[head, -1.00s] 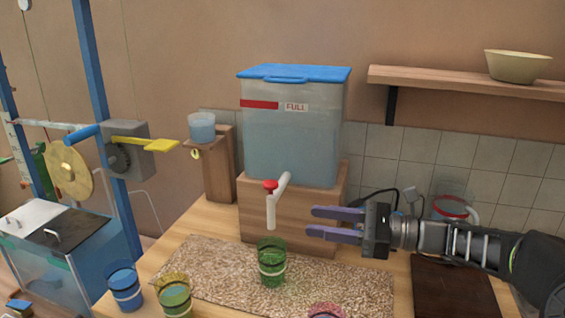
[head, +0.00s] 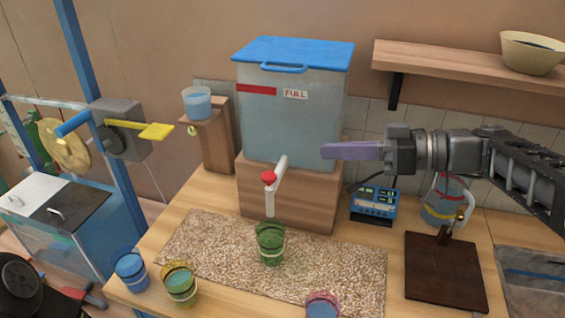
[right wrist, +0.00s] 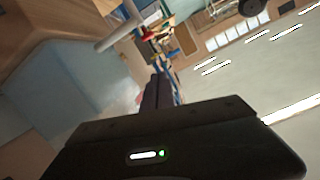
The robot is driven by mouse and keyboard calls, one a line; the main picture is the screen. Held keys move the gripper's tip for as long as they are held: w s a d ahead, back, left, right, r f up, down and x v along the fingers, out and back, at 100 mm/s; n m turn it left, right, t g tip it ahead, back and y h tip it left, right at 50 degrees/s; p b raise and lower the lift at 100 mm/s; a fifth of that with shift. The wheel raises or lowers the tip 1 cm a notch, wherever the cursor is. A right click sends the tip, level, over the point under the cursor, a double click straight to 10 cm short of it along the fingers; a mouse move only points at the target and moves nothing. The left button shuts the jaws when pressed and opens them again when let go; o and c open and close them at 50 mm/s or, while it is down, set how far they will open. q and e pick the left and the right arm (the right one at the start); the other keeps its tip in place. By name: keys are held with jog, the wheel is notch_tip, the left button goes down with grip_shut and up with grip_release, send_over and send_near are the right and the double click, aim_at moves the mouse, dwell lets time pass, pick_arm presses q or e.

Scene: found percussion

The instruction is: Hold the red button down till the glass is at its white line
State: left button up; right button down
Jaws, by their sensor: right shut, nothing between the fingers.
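The red button (head: 268,178) sits on top of the white spout (head: 270,202) at the front of the clear tank with a blue lid (head: 292,110). A green glass (head: 270,245) with a white line stands upright under the spout; its liquid level is hard to tell. My right gripper (head: 325,151) is shut and empty, in the air right of the button and higher in the picture, apart from it. The right wrist view shows its fingers (right wrist: 155,92), the spout (right wrist: 118,33) and the red button (right wrist: 149,35). My left gripper is not visible.
A speckled mat (head: 205,250) lies under the glass. Blue (head: 130,268), yellow (head: 180,283) and pink (head: 322,305) glasses stand near the front. A blue meter (head: 373,205), a jug (head: 442,205) and a dark board (head: 445,272) are at the right. A shelf (head: 450,65) juts out above.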

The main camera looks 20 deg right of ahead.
jog(key=n, duration=0.3)
jog(key=shift+a, duration=0.1)
jog(key=p, duration=0.4)
send_over(269, 180)
jog(key=d, duration=0.3)
jog(key=f, duration=0.2)
notch_tip(269, 180, down, 4)
jog(key=shift+a+f+p, duration=0.1)
jog(key=shift+a+p, duration=0.05)
jog(key=shift+p, duration=0.4)
